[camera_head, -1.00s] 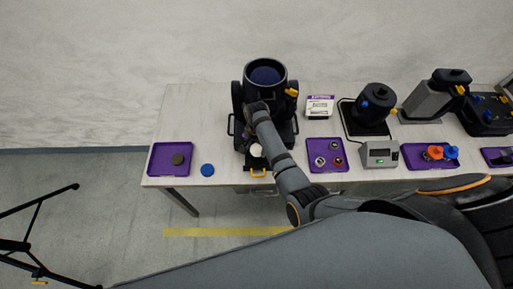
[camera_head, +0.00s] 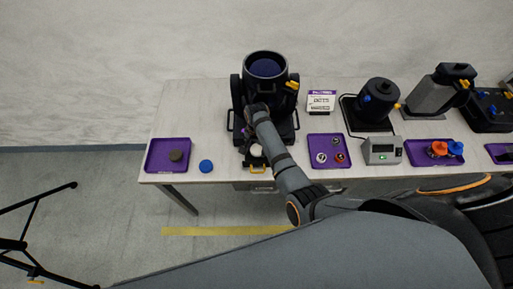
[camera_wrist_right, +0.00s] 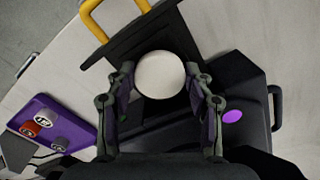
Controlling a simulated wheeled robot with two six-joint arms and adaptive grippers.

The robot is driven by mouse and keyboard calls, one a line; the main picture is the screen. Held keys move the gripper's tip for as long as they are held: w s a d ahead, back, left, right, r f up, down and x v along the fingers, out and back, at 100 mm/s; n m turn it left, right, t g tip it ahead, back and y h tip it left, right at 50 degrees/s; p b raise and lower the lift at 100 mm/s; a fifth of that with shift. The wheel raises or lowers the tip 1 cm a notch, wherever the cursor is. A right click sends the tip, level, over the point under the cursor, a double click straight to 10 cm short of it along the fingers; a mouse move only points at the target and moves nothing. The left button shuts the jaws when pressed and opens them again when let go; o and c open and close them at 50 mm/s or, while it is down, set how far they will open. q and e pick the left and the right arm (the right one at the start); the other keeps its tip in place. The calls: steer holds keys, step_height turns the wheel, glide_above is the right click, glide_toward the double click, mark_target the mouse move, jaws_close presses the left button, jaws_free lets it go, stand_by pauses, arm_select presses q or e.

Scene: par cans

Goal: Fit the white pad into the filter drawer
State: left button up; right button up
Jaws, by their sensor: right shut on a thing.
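The white pad (camera_wrist_right: 160,74) is a round, pale disc; it also shows in the head view (camera_head: 256,150). My right gripper (camera_wrist_right: 160,84) is shut on it, one finger on each side. The filter drawer (camera_wrist_right: 128,42) is a flat black piece with a yellow handle (camera_head: 257,166), sticking out from the front of the black par can (camera_head: 265,85). The pad appears over the drawer; I cannot tell whether it touches or is seated. In the head view my right wrist partly covers the can's front and the gripper. My left gripper is not in view.
A purple tray (camera_head: 152,163) with a dark disc (camera_head: 176,155) and a blue disc (camera_head: 206,166) lie left. A purple tray (camera_head: 314,142) with small rings and a grey box (camera_head: 381,151) stand right. More fixtures stand farther right.

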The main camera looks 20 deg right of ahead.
steer(key=shift+f, duration=0.55)
steer(key=o, duration=0.8)
steer(key=shift+o, duration=0.3)
